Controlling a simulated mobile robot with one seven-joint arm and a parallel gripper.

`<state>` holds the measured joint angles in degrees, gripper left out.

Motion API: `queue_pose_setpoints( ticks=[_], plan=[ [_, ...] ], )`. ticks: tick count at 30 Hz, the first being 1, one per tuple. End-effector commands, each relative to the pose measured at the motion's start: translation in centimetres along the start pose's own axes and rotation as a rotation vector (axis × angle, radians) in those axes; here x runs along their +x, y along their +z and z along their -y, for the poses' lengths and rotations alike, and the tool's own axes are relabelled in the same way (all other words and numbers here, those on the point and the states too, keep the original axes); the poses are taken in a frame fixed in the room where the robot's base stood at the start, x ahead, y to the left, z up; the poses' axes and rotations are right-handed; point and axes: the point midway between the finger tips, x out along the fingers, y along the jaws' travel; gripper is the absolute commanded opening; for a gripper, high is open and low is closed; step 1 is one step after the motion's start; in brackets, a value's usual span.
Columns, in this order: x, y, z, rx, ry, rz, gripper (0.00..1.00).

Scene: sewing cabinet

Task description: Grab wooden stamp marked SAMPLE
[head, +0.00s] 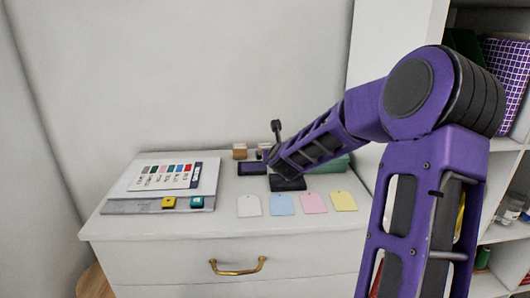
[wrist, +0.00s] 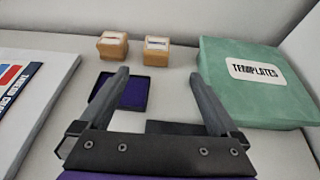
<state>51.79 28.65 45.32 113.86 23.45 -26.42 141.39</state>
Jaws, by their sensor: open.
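Two wooden stamps stand at the back of the cabinet top. The left stamp (wrist: 113,45) and the right stamp (wrist: 156,50) each carry a white label with lettering too small to read, so I cannot tell which is marked SAMPLE. In the head view the left stamp (head: 240,151) shows clearly; the other stamp (head: 262,149) is partly hidden by my arm. My gripper (wrist: 160,74) is open and empty, its fingers spread wide. The stamps lie beyond the fingertips, the right one roughly in line with the gap.
A dark purple ink pad (wrist: 132,93) lies before the stamps, close to the left finger. A green TEMPLATES box (wrist: 255,82) stands at right. A colour chart (head: 165,174) lies on the left. Pastel tags (head: 282,204) line the front. A shelf unit (head: 505,145) stands right.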

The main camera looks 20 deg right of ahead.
Motion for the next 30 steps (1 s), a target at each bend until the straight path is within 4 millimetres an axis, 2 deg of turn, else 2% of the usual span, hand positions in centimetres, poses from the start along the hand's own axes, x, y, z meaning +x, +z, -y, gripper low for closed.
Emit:
queue_pose_setpoints(
  ticks=[3,9,19,25,30],
  plan=[
    [2.8,0.0,-0.2,0.002,0.002,-0.001,0.97],
    [6.7,-0.1,-0.1,0.000,0.000,-0.001,0.97],
    [9.4,0.0,-0.3,-0.001,0.000,0.000,0.97],
    [12.3,0.0,-0.8,-0.002,0.000,-0.001,0.97],
    [13.6,0.0,-0.7,-0.001,0.000,-0.001,0.97]
  ],
)
